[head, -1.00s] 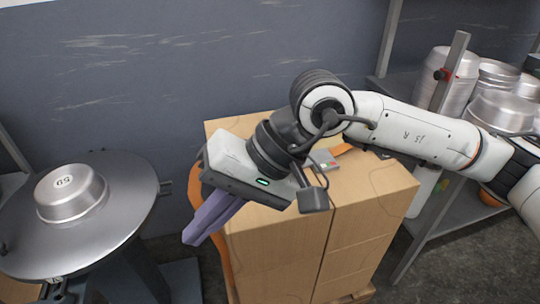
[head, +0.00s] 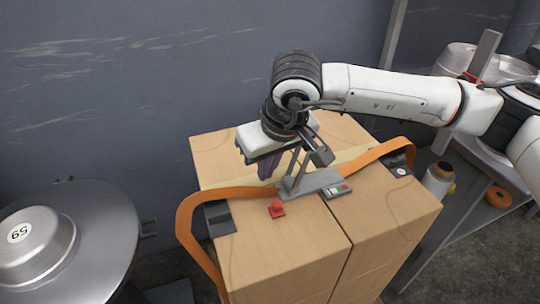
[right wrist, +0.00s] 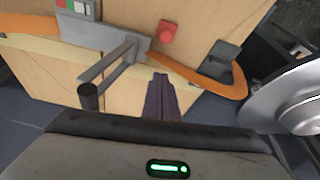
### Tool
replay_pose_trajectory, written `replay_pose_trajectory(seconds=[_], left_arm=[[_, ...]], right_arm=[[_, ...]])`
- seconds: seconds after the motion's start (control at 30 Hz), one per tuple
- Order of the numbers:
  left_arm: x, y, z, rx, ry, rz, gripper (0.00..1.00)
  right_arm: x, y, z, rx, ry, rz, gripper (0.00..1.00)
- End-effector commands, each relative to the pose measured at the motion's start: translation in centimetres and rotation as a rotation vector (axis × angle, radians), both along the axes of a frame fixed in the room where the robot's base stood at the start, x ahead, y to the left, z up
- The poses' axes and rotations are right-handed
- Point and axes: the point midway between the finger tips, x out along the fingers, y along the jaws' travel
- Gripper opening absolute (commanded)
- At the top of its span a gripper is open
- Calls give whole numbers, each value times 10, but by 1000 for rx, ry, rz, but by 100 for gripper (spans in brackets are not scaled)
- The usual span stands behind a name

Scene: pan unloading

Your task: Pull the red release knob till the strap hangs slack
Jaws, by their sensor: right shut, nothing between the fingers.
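The red knob (head: 277,209) sits on a small red base on top of the cardboard boxes, beside the grey buckle plate (head: 318,183). It also shows in the right wrist view (right wrist: 168,32). The orange strap (head: 238,192) runs from the plate across the box top. It bows away from the box in loose loops at the left and right edges. My right gripper (head: 268,170) is shut and empty, its purple fingers pointing down behind the knob, apart from it. In the right wrist view the fingers (right wrist: 160,84) point towards the knob. My left gripper is out of view.
An upright grey lever (head: 296,166) stands on the plate near my right gripper. A round metal table (head: 105,235) with a pan (head: 35,245) is at the left. Shelves with metal pans (head: 458,58) and an orange roll (head: 498,196) are at the right.

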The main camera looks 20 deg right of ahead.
Motion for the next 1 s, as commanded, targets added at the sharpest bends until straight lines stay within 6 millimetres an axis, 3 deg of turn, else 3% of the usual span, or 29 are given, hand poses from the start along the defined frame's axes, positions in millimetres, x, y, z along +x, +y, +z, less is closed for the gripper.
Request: replay_pose_trajectory(seconds=[0.1,0.4,0.83,1.0], left_arm=[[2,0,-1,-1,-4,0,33],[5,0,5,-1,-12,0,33],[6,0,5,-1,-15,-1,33],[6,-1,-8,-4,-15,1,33]], right_arm=[[8,2,-25,1,4,-2,0],[-27,-5,-30,1,0,0,0],[-31,-6,-31,3,0,-1,0],[-40,-5,-34,3,-1,1,0]])
